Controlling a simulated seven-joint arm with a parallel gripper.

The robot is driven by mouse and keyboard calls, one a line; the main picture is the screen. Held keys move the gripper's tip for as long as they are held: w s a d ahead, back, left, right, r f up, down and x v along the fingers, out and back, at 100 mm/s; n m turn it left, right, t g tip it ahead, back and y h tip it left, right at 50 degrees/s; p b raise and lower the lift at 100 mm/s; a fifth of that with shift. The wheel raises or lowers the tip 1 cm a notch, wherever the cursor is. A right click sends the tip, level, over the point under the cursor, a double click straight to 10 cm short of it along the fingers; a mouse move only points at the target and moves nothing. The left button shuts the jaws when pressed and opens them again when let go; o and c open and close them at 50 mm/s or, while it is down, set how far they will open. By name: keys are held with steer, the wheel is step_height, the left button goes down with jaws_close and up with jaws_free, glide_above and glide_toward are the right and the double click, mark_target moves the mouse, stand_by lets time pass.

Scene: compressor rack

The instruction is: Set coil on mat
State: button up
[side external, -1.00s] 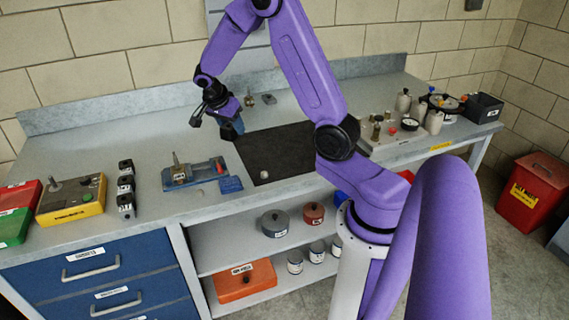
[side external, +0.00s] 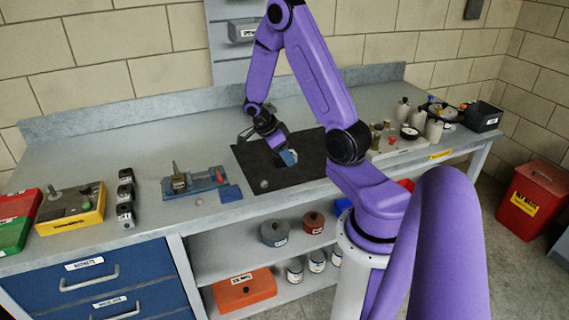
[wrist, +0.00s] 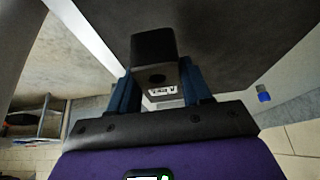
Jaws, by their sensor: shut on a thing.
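A dark mat (side external: 252,162) lies flat on the grey bench in the side view. Its dark surface also fills much of the upper wrist view (wrist: 245,35). My gripper (side external: 288,159) is over the middle of the mat, pointing down. In the wrist view, its blue fingers (wrist: 156,92) are shut on a dark block-shaped coil (wrist: 153,46), one finger on each side. A small white label shows between the fingers. In the side view the fingers mostly hide the coil. I cannot tell whether the coil touches the mat.
A tray of bottles and parts (side external: 400,140) stands to the right. The mat's left part is clear.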

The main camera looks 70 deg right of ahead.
steer(key=shift+f, duration=1.6)
steer(key=o, duration=1.2)
steer(key=shift+f, duration=0.1)
